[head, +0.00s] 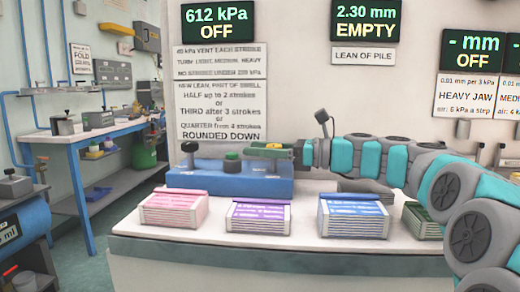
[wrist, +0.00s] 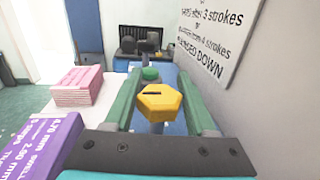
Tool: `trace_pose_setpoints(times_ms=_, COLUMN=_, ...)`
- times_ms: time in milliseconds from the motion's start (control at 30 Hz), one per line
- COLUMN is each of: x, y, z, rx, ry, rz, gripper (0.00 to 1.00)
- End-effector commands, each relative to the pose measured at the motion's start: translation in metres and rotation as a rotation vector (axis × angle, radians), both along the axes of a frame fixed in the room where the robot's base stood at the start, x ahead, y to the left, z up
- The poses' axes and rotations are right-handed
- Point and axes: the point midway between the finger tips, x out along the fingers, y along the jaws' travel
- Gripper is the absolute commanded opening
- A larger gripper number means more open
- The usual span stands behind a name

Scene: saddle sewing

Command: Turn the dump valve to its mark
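The dump valve appears as a yellow hexagonal knob (wrist: 160,103) with a dark slot line on its top, standing on the blue box (head: 225,178). My gripper (wrist: 159,76) has its two green fingers on either side of the knob, very close to its left and right corners. Whether they press on it I cannot tell. In the head view, my gripper (head: 277,150) reaches in from the right, low over the right part of the blue box, and mostly hides the knob. The valve's mark cannot be made out in either view.
A green button (head: 233,155) and a black-knobbed lever (head: 189,148) are on the box. Pink (head: 173,208), purple (head: 258,216) and blue (head: 352,215) packs stand along the table's front. A wall sign (wrist: 212,35) rises close on the right in the wrist view.

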Motion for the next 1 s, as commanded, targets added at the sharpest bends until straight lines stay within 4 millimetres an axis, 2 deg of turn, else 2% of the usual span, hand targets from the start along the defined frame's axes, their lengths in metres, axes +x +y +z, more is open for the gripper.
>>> trace_pose_setpoints(times_ms=67, x=0.0, y=-0.0001, z=0.0002, rx=0.0, ry=0.0, rz=0.0, gripper=0.46)
trace_pose_setpoints(times_ms=467, x=0.0002, y=-0.0002, z=0.0002, rx=0.0, ry=0.0, rz=-0.001, gripper=0.01)
trace_pose_setpoints(times_ms=767, x=0.0001, y=-0.0002, z=0.0015, rx=0.002, ry=-0.001, rz=-0.023, gripper=0.0)
trace_pose_setpoints(times_ms=1000, x=0.0018, y=-0.0001, z=0.0016, rx=0.002, ry=-0.001, rz=-0.128, gripper=0.0)
